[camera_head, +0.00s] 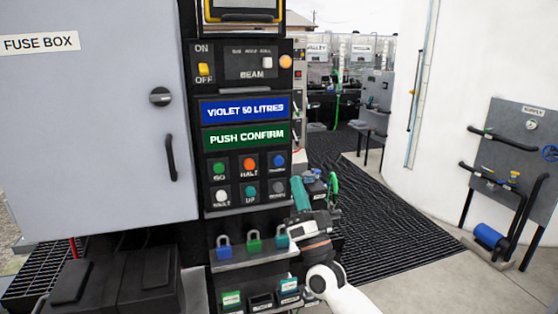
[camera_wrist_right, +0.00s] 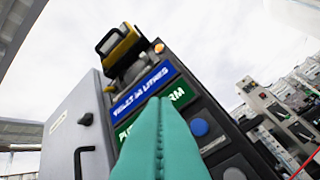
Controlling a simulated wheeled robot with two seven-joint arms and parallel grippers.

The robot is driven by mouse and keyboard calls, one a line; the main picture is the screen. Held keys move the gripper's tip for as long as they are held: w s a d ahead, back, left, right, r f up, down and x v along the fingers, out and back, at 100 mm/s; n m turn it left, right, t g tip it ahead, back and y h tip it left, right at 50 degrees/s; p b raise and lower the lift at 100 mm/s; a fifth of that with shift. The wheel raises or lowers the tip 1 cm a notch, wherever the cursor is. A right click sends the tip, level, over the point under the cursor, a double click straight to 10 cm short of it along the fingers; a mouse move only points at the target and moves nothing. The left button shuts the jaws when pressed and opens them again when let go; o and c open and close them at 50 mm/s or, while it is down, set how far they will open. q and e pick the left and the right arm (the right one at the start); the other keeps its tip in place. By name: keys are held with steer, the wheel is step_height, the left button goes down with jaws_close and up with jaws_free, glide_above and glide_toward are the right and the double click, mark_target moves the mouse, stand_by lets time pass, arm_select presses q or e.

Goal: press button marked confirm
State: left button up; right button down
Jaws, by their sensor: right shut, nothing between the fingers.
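A black control panel (camera_head: 243,148) stands in the middle of the head view. It carries two rows of buttons: green marked GO (camera_head: 219,168), orange marked HALT (camera_head: 249,163) and a blue button (camera_head: 278,160) above; white (camera_head: 222,196), teal marked UP (camera_head: 250,191) and grey (camera_head: 278,188) below. The blue button's label is too small to read. My right gripper (camera_head: 299,190) is shut and empty, just right of the grey button. In the right wrist view its teal fingers (camera_wrist_right: 163,140) cover part of the panel; the blue button (camera_wrist_right: 200,128) shows right of them. My left gripper is not in view.
A green display (camera_head: 246,137) reads PUSH CONFIRM, below a blue display (camera_head: 244,110) reading VIOLET 50 LITRES. A grey fuse box (camera_head: 90,120) adjoins on the left. Several padlocks (camera_head: 254,242) stand on a shelf below the buttons. Open floor with black matting (camera_head: 385,215) lies right.

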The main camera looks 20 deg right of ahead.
mark_target(279, 161)
steer(key=shift+w, duration=0.1)
steer(key=w+b, duration=0.7)
steer(key=w, duration=0.1)
steer(key=shift+w+a, duration=0.15)
steer(key=shift+w, duration=0.2)
stand_by(1.9)
steer(key=shift+w+b, duration=0.4)
steer(key=shift+b, duration=0.15)
